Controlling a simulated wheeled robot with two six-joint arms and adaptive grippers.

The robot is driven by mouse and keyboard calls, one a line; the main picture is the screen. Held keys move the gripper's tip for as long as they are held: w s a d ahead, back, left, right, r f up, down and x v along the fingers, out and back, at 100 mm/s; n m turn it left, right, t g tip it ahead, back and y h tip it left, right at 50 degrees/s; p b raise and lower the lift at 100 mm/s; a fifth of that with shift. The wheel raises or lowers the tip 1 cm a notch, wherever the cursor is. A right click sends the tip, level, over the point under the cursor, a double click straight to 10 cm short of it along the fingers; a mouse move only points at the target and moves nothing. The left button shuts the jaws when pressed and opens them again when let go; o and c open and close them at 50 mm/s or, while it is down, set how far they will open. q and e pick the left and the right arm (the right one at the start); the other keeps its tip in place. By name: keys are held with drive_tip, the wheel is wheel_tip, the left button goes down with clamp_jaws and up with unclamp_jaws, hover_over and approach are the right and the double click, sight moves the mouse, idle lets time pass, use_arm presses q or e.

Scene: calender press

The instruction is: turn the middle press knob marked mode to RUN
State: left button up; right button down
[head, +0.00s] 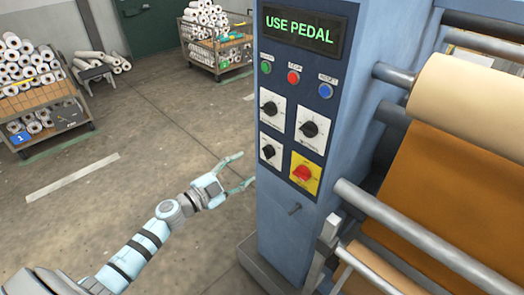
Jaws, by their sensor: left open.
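The blue press cabinet (350,60) carries a control panel with three black knobs on white plates: an upper left knob (270,108), a right knob (310,129) and a lower left knob (268,152). Their labels are too small to read, so I cannot tell which is marked mode or where RUN lies. My left gripper (245,169) is open and empty, left of the panel at about the height of the lower knobs. Its fingers point toward the cabinet and appear apart from every knob. My right gripper is not in view.
A display (300,31) reads "USE PEDAL". Below it are green (266,67), red (293,77) and blue (325,91) buttons. A red switch (303,173) sits on a yellow plate. Rollers (420,235) with orange sheet (440,180) stand right.

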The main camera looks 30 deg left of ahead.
sight(265, 154)
use_arm(q)
drive_tip(key=b+x, duration=0.1)
drive_tip(key=x, duration=0.7)
drive_tip(key=shift+w+d+f, duration=0.1)
drive_tip(key=shift+w, duration=0.3)
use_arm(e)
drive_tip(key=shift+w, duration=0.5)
use_arm(q)
drive_tip(key=c, duration=1.2)
